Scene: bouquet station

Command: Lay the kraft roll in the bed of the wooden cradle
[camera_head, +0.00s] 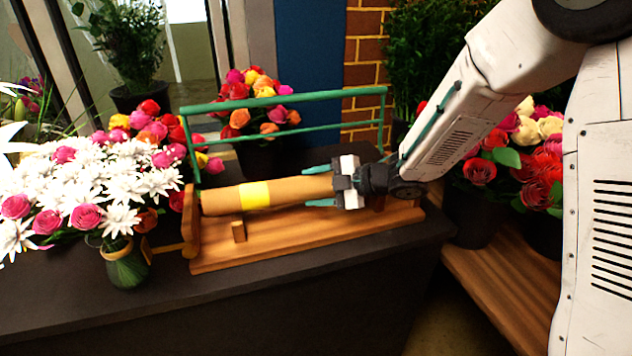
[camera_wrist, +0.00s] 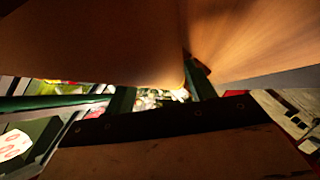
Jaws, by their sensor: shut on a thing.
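The kraft roll (camera_head: 300,190) is a brown cylinder with a yellow band near its left part. It lies lengthwise over the wooden cradle (camera_head: 300,245), a flat board with a raised end piece at the left and a small wooden peg at the front. My gripper (camera_head: 320,186) is shut on the roll near its right part, with teal fingers on its far and near sides. Whether the roll touches the bed is hard to tell. In the wrist view a large brown surface fills the top, too close to identify surely.
A green rail frame (camera_head: 290,128) stands behind the cradle. A green vase (camera_head: 126,264) with white and pink flowers stands to its left on the dark counter (camera_head: 300,290). Buckets of red and cream flowers (camera_head: 505,165) stand at the right. The counter's front is clear.

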